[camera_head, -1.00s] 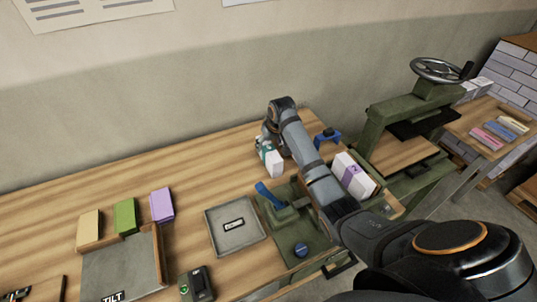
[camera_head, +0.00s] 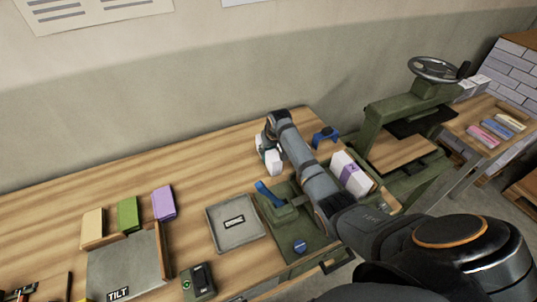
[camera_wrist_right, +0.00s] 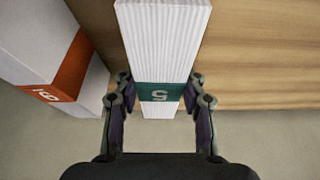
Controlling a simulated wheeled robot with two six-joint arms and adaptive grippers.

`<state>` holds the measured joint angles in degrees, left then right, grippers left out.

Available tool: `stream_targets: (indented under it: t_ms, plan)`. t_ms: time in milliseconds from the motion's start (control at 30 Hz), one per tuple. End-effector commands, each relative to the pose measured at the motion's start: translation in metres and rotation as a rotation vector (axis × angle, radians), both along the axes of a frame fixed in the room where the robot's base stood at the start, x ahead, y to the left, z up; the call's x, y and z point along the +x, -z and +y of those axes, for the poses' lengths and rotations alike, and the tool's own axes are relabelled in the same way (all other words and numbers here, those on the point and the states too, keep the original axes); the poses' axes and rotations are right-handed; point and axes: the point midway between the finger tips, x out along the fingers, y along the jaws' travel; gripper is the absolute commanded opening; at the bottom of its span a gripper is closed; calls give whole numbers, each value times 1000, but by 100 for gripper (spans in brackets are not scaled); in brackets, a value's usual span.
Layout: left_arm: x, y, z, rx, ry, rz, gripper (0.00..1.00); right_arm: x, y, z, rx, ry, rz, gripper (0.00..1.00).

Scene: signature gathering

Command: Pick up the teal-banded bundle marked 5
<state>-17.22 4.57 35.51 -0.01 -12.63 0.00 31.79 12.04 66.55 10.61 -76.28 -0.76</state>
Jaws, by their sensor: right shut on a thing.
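The teal-banded bundle (camera_wrist_right: 163,45) is a white paper block with a teal band (camera_wrist_right: 160,92) marked 5, seen in the right wrist view. My right gripper (camera_wrist_right: 160,104) has one finger on each side of it at the band and is shut on it. In the head view the bundle's white end (camera_head: 272,162) shows below my right gripper (camera_head: 266,145) on the table's far part; its band is hidden there. Contact between bundle and table cannot be told. My left gripper is not in view.
An orange-banded bundle (camera_wrist_right: 50,45) lies close left in the wrist view. A purple-banded bundle (camera_head: 352,174) lies right of my arm. A green press (camera_head: 400,125), grey tray (camera_head: 213,238) and blue-handled device (camera_head: 285,208) stand nearby. Bare wood (camera_head: 215,165) lies left of the gripper.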

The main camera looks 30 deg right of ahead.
Motion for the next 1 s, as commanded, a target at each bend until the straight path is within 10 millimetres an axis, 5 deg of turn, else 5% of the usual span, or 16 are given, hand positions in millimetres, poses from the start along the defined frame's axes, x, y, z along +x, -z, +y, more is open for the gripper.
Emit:
stream_targets:
  t_ms: [200, 600, 733, 1000]
  plan:
    - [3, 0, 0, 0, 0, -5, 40, 0, 0, 0, 0, 0, 0, 0]
    - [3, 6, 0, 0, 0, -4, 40, 1, -8, 0, 0, 0, -5, 0]
    - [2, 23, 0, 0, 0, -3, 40, 3, -28, -1, -2, 0, -11, 0]
    - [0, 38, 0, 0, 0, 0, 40, -59, -91, -3, -6, -1, -5, 0]
